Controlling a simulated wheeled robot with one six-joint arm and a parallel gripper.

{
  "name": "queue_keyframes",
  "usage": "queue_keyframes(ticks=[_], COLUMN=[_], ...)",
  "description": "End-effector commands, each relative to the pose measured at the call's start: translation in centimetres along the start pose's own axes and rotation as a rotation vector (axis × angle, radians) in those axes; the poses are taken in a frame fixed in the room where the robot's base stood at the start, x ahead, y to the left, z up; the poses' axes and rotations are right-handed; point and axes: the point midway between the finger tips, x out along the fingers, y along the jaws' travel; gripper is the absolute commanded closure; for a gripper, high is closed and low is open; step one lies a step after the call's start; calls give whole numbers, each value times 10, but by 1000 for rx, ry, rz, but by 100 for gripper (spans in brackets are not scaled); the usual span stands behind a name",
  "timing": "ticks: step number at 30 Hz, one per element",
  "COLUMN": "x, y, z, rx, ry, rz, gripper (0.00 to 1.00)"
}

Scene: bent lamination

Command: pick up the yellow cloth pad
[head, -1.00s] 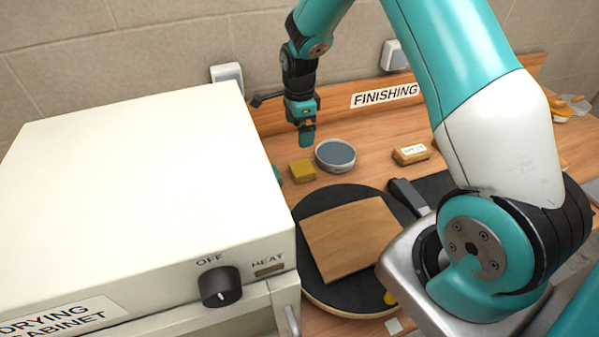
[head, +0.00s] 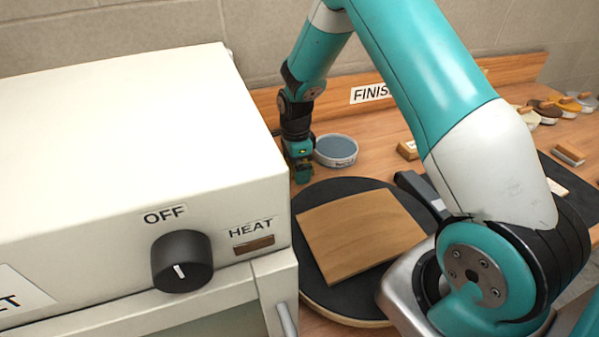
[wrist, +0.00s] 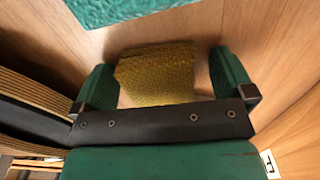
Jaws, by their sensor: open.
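The yellow cloth pad (wrist: 157,72) is a small, rough-woven block on the wooden bench. In the head view my gripper (head: 302,173) points down at the bench beside the drying cabinet. The pad is not visible there, hidden behind the gripper or the cabinet.
A round grey-topped tin (head: 336,150) stands just right of my gripper. A black round board (head: 350,298) with a wooden sheet (head: 360,235) lies in front. The drying cabinet (head: 120,130) rises at left. A teal textured piece (wrist: 120,8) lies near the pad.

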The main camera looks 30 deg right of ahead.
Motion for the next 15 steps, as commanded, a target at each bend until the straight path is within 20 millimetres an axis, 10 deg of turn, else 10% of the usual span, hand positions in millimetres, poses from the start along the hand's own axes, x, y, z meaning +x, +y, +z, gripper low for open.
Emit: queue_keyframes(ticks=[5, 11, 15], x=[-2, -2, -2], y=[0, 0, 0], z=[0, 0, 0], rx=[-1, -1, -1], ry=[0, 0, 0], rz=[-1, -1, -1], gripper=[2, 48, 51])
